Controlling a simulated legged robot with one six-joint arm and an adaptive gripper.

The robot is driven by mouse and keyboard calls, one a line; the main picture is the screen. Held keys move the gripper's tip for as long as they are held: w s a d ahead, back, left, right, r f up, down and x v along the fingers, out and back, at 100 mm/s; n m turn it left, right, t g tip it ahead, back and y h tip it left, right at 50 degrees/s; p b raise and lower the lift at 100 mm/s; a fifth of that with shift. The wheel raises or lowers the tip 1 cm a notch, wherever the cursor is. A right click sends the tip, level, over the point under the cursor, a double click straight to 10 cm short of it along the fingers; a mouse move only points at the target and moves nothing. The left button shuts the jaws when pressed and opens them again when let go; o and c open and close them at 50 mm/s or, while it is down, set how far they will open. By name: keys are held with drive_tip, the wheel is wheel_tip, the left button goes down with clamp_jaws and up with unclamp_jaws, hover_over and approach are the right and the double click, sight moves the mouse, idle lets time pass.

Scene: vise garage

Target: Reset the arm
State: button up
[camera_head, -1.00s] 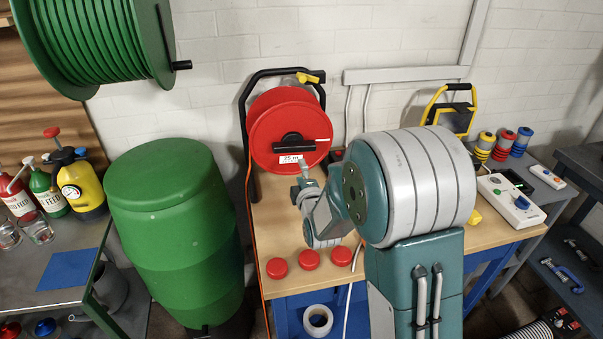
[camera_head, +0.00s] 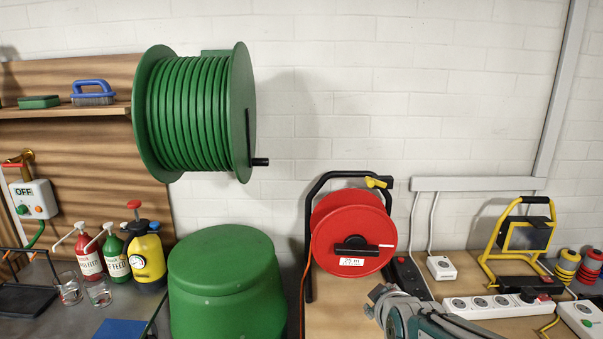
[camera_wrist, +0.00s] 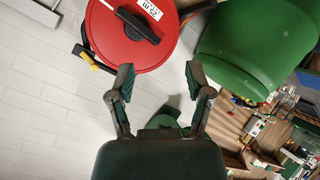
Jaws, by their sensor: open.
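My gripper shows in the wrist view (camera_wrist: 161,84) with its two dark fingers spread wide and nothing between them. In the head view the end of my arm (camera_head: 392,302) is low, at the bottom edge, in front of the red cable reel (camera_head: 350,236) and over the wooden bench. The rest of the arm is cut off by the frame. In the wrist view the red reel (camera_wrist: 128,42) lies beyond the left finger and the green barrel (camera_wrist: 255,45) beyond the right one. The gripper appears apart from both.
The green barrel (camera_head: 222,285) stands left of the bench (camera_head: 335,312). A green hose reel (camera_head: 195,112) hangs on the wall above it. A power strip (camera_head: 500,306) and a yellow-framed work lamp (camera_head: 525,232) are on the right. Spray bottles (camera_head: 115,255) stand on the left table.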

drive_tip(key=s+m+g, duration=0.6)
drive_tip(key=s+m, duration=0.2)
drive_tip(key=s, duration=1.3)
drive_tip(key=shift+s+r, duration=0.25)
drive_tip(key=shift+s, duration=0.1)
drive_tip(key=shift+d, duration=0.1)
